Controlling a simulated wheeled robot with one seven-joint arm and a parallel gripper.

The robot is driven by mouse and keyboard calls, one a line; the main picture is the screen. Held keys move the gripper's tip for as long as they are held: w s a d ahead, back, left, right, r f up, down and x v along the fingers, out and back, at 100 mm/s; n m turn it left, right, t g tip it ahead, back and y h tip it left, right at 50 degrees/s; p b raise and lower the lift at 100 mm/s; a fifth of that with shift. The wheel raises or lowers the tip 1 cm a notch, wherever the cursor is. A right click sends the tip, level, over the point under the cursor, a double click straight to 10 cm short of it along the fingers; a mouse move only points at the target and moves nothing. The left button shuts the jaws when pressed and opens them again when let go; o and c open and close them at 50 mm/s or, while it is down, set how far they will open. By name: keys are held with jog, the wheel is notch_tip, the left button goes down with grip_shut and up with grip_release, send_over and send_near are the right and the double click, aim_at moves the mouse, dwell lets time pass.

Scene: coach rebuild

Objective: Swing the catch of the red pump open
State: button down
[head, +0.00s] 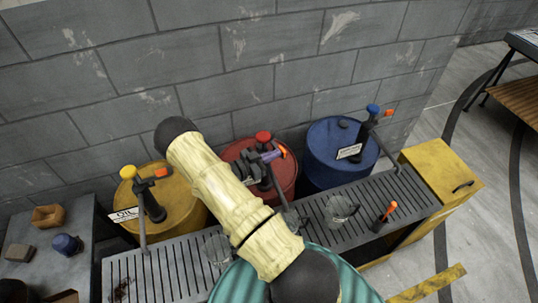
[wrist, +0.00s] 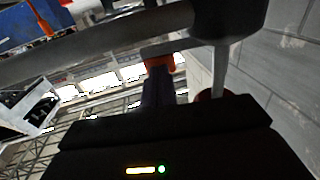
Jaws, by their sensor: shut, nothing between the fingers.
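The red pump (head: 263,137) with its red knob stands on the red drum (head: 291,178), partly hidden behind my arm. Its orange catch (head: 284,151) shows at the pump's right side. My gripper (head: 273,155), with purple fingers, is at the catch, its fingertips next to the orange part. In the wrist view the shut fingers (wrist: 158,88) point up at the orange catch (wrist: 159,62), under the dark pump body (wrist: 110,48). The fingers look shut with nothing between them. I cannot tell whether they touch the catch.
A yellow drum (head: 180,205) with a yellow-knobbed pump (head: 145,190) stands left, a blue drum (head: 325,165) with a blue-knobbed pump (head: 369,130) right. A slotted grey bench (head: 315,235) runs in front, holding glass jugs (head: 340,207) and an orange-tipped tool (head: 386,213). A block wall (head: 290,55) stands behind.

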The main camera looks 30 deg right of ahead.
jog(key=shift+s+d+b, duration=0.2)
jog(key=shift+d+b, duration=0.5)
jog(key=s+a+b, duration=0.3)
jog(key=a+b, duration=0.1)
jog(key=a, duration=0.9)
jog(key=shift+a, duration=0.35)
